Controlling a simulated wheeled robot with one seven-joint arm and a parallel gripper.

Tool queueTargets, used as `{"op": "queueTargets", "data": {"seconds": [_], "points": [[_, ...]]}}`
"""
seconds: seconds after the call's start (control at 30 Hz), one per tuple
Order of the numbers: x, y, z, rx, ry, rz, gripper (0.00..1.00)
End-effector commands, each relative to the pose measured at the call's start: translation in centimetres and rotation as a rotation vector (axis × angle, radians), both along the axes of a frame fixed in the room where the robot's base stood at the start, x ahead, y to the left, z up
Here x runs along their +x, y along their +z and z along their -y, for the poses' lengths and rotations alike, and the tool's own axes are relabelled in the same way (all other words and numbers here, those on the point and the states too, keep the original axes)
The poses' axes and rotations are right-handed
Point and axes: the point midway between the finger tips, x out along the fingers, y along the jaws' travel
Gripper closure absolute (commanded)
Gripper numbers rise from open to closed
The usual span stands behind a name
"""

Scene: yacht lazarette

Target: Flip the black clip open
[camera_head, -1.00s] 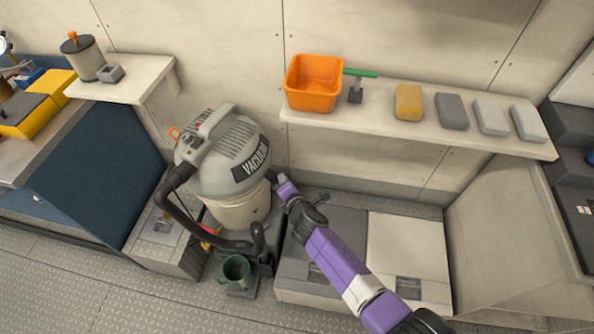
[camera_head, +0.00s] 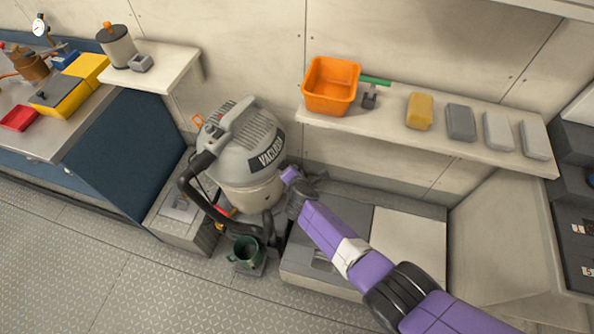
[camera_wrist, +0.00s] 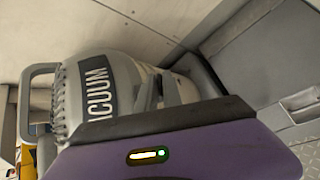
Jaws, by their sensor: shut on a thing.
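The grey vacuum (camera_head: 243,150) with a dark "VACUUM" label stands upright on the floor, left of centre in the head view. It fills the left of the wrist view (camera_wrist: 92,92). My gripper (camera_head: 289,175) is at the right side of the vacuum, just below the label, where the black clip would sit. The clip is hidden by my gripper in the head view. In the wrist view a small dark piece (camera_wrist: 152,92) beside the vacuum's body looks like the clip, partly covered by my purple hand. My jaws are shut on it; their tips are mostly hidden.
A wall shelf (camera_head: 400,137) above right holds an orange bin (camera_head: 331,85) and several blocks. A black hose (camera_head: 205,205) curves around the vacuum's left front. Low grey boxes (camera_head: 345,215) lie right. Floor at front left is clear.

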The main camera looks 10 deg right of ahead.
Motion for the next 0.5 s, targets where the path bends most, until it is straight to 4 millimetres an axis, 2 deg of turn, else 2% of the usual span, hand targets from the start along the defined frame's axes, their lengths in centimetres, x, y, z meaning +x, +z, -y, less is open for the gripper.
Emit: {"op": "queueTargets", "data": {"seconds": [0.03,0.13,0.17,0.23,0.5], "points": [[-0.41,-0.53,0.37,-0.004,-0.007,-0.011,1.00],[-0.40,-0.52,0.40,-0.004,-0.008,-0.011,1.00],[-0.39,-0.51,0.40,-0.003,-0.008,-0.010,0.84],[-0.34,-0.44,0.37,-0.003,-0.007,-0.009,0.71],[-0.11,-0.14,0.20,0.000,-0.004,-0.002,0.71]]}}
